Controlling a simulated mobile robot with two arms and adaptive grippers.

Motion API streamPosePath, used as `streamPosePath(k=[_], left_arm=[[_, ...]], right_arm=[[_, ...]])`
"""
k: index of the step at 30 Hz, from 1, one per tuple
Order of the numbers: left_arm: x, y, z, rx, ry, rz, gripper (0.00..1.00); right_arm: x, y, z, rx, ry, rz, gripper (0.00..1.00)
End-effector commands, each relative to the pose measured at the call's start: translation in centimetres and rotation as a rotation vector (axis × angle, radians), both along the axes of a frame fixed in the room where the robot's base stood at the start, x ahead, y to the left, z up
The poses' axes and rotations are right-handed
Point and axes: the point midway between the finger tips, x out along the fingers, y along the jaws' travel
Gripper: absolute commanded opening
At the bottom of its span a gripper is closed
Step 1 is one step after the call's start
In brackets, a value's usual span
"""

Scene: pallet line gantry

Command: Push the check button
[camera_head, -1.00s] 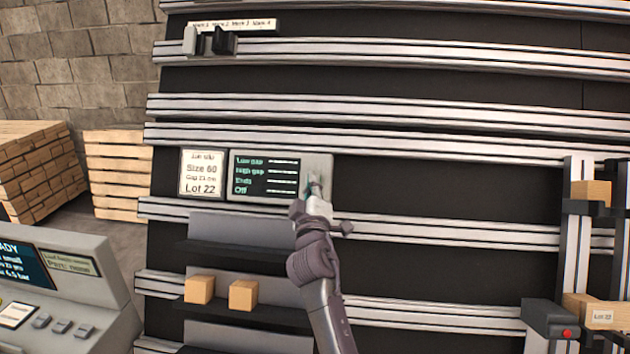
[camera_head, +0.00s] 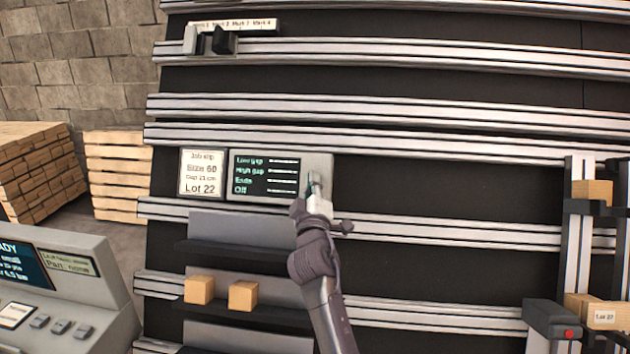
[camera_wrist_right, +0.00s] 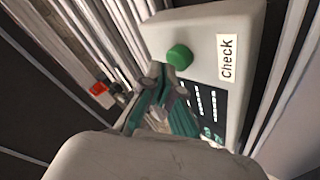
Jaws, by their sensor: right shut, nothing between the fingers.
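The check button is a round green knob (camera_wrist_right: 179,57) on a pale grey box (camera_wrist_right: 205,35), beside a white label reading "check" (camera_wrist_right: 227,58). In the head view the box (camera_head: 322,163) is mounted on the rack with a dark screen on its face, and my right gripper covers the button. My right gripper (camera_head: 315,184) is shut and empty at the right end of the box. In the right wrist view its fingertips (camera_wrist_right: 160,84) are just below the button in the picture; they look apart from it. My left gripper is not in view.
Two small tan blocks (camera_head: 243,295) sit on a shelf below. Metal rails cross the dark rack. A grey console (camera_head: 90,270) stands at lower left, and wooden pallets are behind it.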

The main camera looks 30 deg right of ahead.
Motion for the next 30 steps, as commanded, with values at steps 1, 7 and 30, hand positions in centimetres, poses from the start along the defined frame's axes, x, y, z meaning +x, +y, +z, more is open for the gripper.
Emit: streamPosePath(k=[1,7,30], left_arm=[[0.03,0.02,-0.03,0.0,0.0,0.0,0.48],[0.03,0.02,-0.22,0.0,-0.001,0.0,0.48],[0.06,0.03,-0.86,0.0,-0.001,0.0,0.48]], right_arm=[[0.02,-0.02,-0.01,0.0,0.0,0.0,0.0],[0.16,-0.14,-0.12,0.0,-0.001,-0.001,0.0],[0.77,-0.65,-0.55,0.0,0.001,-0.001,0.0]])
